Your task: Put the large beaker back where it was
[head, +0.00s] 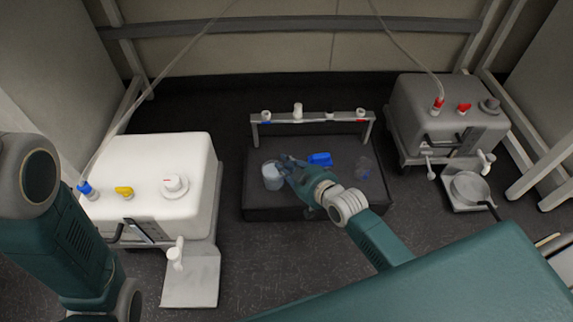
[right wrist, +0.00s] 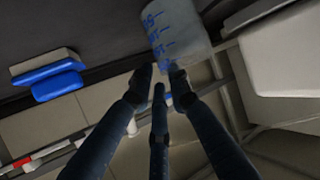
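The large beaker (head: 272,176), pale and translucent with blue marks, stands near the left end of the dark low table (head: 270,212). In the right wrist view the beaker (right wrist: 178,38) is at the top, just beyond my fingertips. My right gripper (head: 286,164) is beside the beaker, on its right in the head view. In the right wrist view its three dark fingers (right wrist: 160,76) are spread a little apart, with no object clearly clasped between them. One fingertip overlaps the beaker's edge; contact cannot be told. My left arm shows at the left, but its gripper is not visible.
A blue object (head: 320,159) and a small clear vessel (head: 362,170) are on the table. A white bioreactor (head: 150,170) is at the left, a grey one (head: 440,115) at the right.

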